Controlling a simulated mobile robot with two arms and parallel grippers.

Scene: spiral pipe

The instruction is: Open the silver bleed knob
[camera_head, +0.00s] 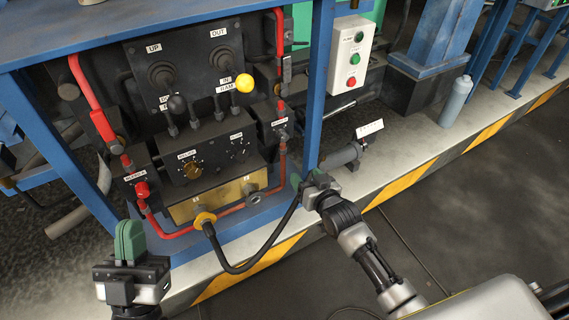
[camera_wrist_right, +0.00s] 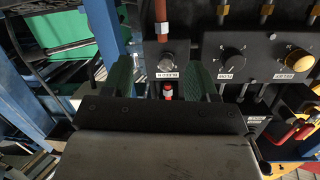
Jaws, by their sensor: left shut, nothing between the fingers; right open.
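The silver bleed knob (camera_wrist_right: 173,62) sits on the dark panel beside a white bleed label, which appears upside down in the right wrist view. In the head view the knob (camera_head: 283,134) is small, under its label on the right side of the panel. My right gripper (camera_wrist_right: 158,75) is open and empty, its green fingers on either side of the knob in the picture. Contact with the knob cannot be made out. In the head view my right gripper (camera_head: 299,182) is low and right of the knob. My left gripper (camera_head: 130,240) is shut and empty at lower left, away from the panel.
A red knob (camera_head: 142,189) is on the panel's left side. A gold knob (camera_head: 192,170) and a black hose (camera_head: 232,270) are nearby. A blue post (camera_head: 318,80) stands right of the panel. Open floor lies at right.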

